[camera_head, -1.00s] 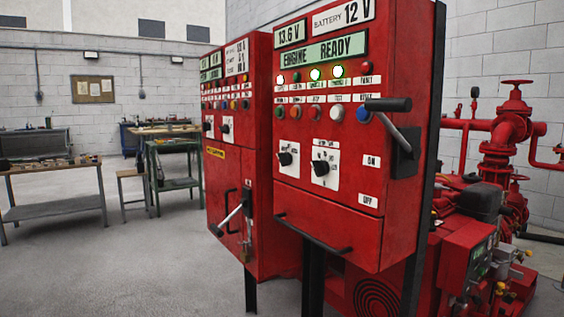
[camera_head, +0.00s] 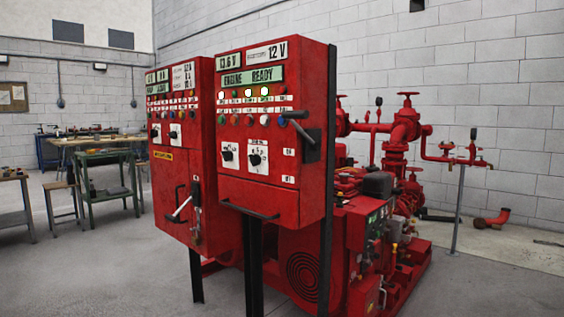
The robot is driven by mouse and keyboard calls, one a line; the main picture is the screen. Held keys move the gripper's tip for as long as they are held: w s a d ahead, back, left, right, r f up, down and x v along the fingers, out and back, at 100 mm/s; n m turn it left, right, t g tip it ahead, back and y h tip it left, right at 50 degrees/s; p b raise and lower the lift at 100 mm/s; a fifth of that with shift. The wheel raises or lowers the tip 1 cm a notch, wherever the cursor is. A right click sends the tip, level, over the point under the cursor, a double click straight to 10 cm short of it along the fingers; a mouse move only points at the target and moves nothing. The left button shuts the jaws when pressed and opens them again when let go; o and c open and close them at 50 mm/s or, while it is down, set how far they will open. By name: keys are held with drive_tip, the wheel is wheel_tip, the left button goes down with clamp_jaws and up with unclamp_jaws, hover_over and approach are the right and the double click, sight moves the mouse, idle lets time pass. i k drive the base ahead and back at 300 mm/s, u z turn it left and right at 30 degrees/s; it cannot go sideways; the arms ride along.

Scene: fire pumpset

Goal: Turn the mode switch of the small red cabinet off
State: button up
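Two red cabinets on dark legs stand side by side in the head view. The right cabinet (camera_head: 277,186) shows "13.6 V", "12 V" and "ENGINE READY", with several green lamps lit. It has two black rotary knobs on white plates, a left knob (camera_head: 227,155) and a right knob (camera_head: 256,159), plus a side lever (camera_head: 304,131). The left cabinet (camera_head: 183,207) also has two black knobs (camera_head: 174,134). A smaller red box (camera_head: 358,231) with green displays sits on the engine behind. I cannot read the switch labels or positions. My gripper is not in view.
A red engine and pump with pipes (camera_head: 405,130) stands behind the cabinets at right. A front handle bar (camera_head: 250,210) sticks out of the right cabinet. A green table (camera_head: 105,156) and stools stand at left. Grey floor (camera_head: 100,275) in front is clear.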

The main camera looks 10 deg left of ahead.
sight(227, 156)
drive_tip(key=u, duration=0.8)
drive_tip(key=i, duration=0.2)
drive_tip(key=z, duration=0.05)
